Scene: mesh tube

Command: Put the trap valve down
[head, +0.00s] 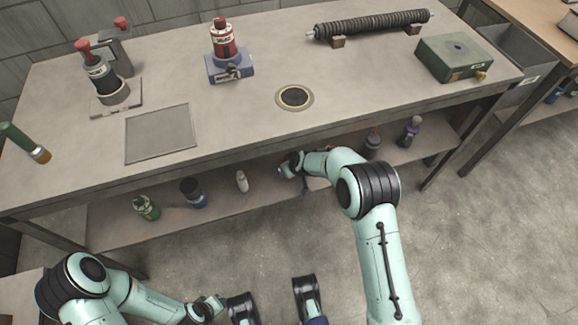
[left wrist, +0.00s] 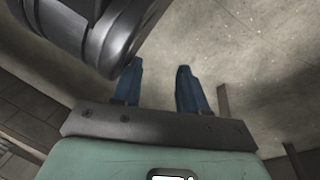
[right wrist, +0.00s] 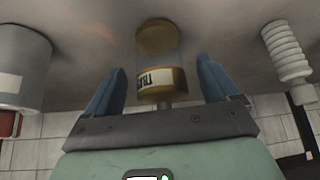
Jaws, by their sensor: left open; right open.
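The trap valve (right wrist: 162,78), a clear cylinder with yellow-brown ends and a partly readable white label, shows in the right wrist view. It appears to stand on the lower shelf under the bench. The open fingers of my right gripper (right wrist: 158,85) are on either side of it, with visible gaps. In the head view my right gripper (head: 284,169) is at the bench's front edge, and I cannot make out the valve there. My left gripper (left wrist: 157,85) is open and empty above the floor, low in the head view (head: 219,302).

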